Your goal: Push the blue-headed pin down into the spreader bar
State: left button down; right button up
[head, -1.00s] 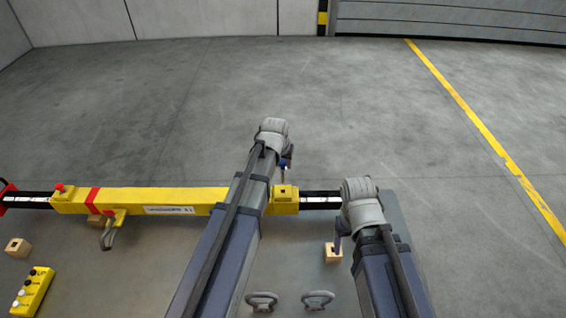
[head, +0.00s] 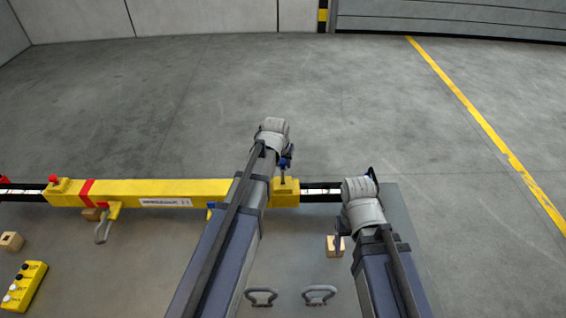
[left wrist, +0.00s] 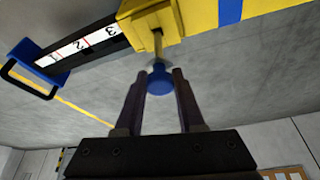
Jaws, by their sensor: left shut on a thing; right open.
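The yellow spreader bar (head: 125,190) lies across the table, with a raised yellow block (head: 290,185) near its right end. The blue-headed pin (head: 283,165) stands upright over that block. In the left wrist view, its blue head (left wrist: 160,80) sits between my fingers, and bare shaft shows between head and yellow block (left wrist: 150,22). My left gripper (head: 286,157) is shut on the pin at its head. How deep the shaft sits is hidden. My right gripper (head: 338,242) is open, low near a wooden block, and holds nothing visible; its fingers are partly hidden.
The small wooden block (head: 332,250) is beside my right gripper. Two grey shackles (head: 320,294) lie at the front. A yellow button box (head: 24,284) and another wooden block (head: 11,241) are at left. A hook (head: 103,230) hangs by the bar. Behind is open floor.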

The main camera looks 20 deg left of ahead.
aim_at(283, 175)
pick_arm(q)
jog(key=shift+f+b, duration=3.6)
dwell(0.5)
jog(key=shift+c, duration=2.2)
grip_release()
jog(key=p+v, duration=0.7)
jog(key=v, duration=0.1)
jog(key=shift+f, duration=0.1)
